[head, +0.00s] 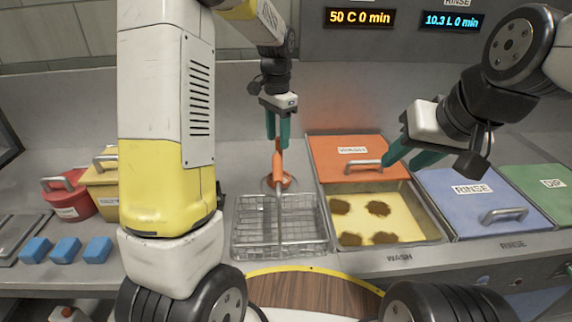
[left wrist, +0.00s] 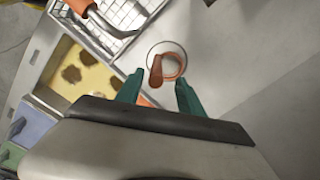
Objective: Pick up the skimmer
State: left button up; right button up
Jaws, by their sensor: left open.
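The skimmer seems to be the orange-handled piece (left wrist: 156,74) at a thin round ring on the counter behind the wire basket. In the head view its round orange part (head: 288,181) is partly hidden by an upright orange grip, and I cannot tell there which piece that grip belongs to. My left gripper (head: 278,137) is open and empty, pointing down above this spot. In the left wrist view the skimmer shows beyond and between the teal fingertips (left wrist: 157,88), apart from them. My right gripper (head: 402,162) is open and empty above the wash basin's lid.
The wire basket (head: 245,240) stands in front of the skimmer, with a grey handle rising from it. The wash basin (head: 425,228) holds yellow liquid with brown patches. Blue (head: 475,200) and green lids lie to the right. Red (head: 68,200) and yellow bins stand left.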

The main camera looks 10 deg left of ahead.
aim_at(279, 151)
pick_arm(q)
jog(key=f, duration=0.5)
jog(key=shift+s+d, duration=0.2)
grip_shut()
dwell(1.1)
